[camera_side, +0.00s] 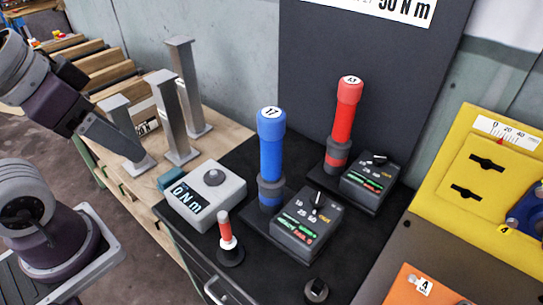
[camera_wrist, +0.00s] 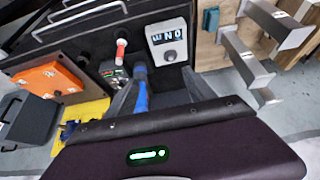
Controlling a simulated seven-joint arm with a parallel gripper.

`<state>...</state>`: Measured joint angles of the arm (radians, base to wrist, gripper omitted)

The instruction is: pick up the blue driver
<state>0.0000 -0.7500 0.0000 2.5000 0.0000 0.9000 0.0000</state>
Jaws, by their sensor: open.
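The blue driver (camera_side: 271,150) stands upright in a dark collar beside a small black control box (camera_side: 306,226), with a white numbered label on its top. In the wrist view the blue driver (camera_wrist: 141,92) shows ahead, between the two grey fingers. My gripper (camera_side: 95,105) is at the left of the side view, near the metal posts and well apart from the driver. Its fingers are spread and nothing is between them at close range. In the wrist view my gripper (camera_wrist: 154,84) is partly hidden by its own dark body.
A red driver (camera_side: 344,120) stands behind and right of the blue one. Several grey metal posts (camera_side: 183,95) stand at the back left. Yellow (camera_side: 470,190) and orange (camera_side: 420,288) panels lie right.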

